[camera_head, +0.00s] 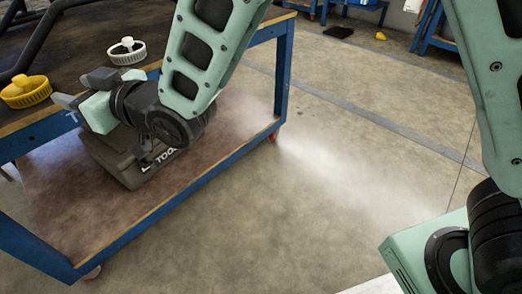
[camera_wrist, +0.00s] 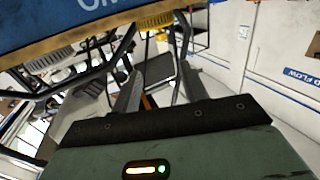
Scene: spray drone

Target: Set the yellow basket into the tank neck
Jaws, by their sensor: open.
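The yellow basket (camera_head: 26,92), round and ribbed with a raised grip on top, sits on the dark table top at the left edge of the head view. A yellow part, seemingly the same basket, shows at the top of the wrist view (camera_wrist: 156,22). My gripper (camera_head: 72,88) is beside the table edge, to the right of the yellow basket and apart from it. Its two fingers are spread and empty, and they also show in the wrist view (camera_wrist: 160,84). I cannot make out the tank neck in either view.
A similar white basket (camera_head: 126,50) stands farther back on the blue-framed table (camera_head: 24,238). Dark tubes (camera_head: 42,38) cross the table top at upper left. A dark tool case (camera_head: 125,160) lies on the lower shelf. Pale mist hangs over open floor to the right.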

